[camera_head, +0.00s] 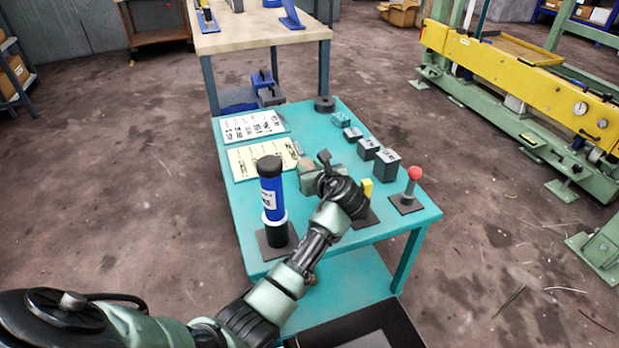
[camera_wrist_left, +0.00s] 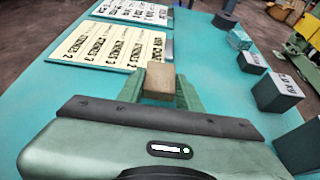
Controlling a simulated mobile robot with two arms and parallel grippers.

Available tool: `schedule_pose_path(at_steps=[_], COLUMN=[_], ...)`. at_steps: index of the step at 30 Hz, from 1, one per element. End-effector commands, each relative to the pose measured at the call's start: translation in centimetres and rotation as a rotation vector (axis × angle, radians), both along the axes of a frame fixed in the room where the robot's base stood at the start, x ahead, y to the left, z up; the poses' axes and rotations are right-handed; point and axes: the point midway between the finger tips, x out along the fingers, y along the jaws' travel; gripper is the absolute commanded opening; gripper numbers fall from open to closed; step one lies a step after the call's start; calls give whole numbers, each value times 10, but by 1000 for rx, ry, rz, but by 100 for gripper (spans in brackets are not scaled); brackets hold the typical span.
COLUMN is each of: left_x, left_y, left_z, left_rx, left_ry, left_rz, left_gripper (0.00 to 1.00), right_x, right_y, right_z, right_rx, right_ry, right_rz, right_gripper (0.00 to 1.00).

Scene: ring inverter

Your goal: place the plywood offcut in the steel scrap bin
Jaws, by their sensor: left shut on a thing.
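The plywood offcut (camera_wrist_left: 160,82) is a small brown block between the green fingers of my left gripper (camera_wrist_left: 161,94) in the left wrist view. The gripper is shut on it. In the head view my left gripper (camera_head: 318,176) is over the middle of the teal table, just right of the yellow sheet; the hand and wrist cover much of that spot. I cannot tell whether the block touches the table. A dark-rimmed open box with a grey inside (camera_head: 408,327), perhaps the steel scrap bin, shows partly at the bottom edge, in front of the table. My right gripper is not in view.
The teal table (camera_head: 245,200) holds a blue cylinder (camera_head: 270,190) on a dark base, a red-topped post (camera_head: 413,177), several grey blocks (camera_head: 385,165), a yellow sheet (camera_head: 262,157) and a white sheet (camera_head: 250,125). A wooden bench (camera_head: 255,28) stands behind.

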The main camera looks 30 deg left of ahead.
Motion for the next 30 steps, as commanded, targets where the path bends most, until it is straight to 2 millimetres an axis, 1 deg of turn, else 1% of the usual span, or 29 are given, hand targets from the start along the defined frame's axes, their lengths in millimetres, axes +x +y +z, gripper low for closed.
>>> schedule_pose_path(at_steps=[1, 3, 7, 16, 23, 24, 25, 26, 30], left_x=[0, -1, 0, 0, 0, 0, -1, -1, -1], left_y=[0, 0, 0, 0, 0, 0, 0, 0, 1], left_z=[-11, -19, -25, -25, -30, -30, -30, -31, -31], left_rx=[-1, 0, 1, 0, 1, 0, 0, 0, 0], left_ry=[2, 4, 1, 0, 3, 3, 3, 3, 5], left_rz=[1, 1, 0, 1, 1, 1, 1, 1, 3], left_gripper=[0, 0, 0, 0, 0, 46, 55, 57, 57], right_x=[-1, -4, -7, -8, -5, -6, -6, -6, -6], right_y=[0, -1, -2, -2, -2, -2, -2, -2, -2], right_z=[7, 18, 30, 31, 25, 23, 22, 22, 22], right_rx=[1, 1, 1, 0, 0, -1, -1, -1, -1], right_ry=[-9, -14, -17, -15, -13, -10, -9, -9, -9], right_rz=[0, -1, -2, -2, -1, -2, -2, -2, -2], right_gripper=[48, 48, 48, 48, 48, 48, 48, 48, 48])
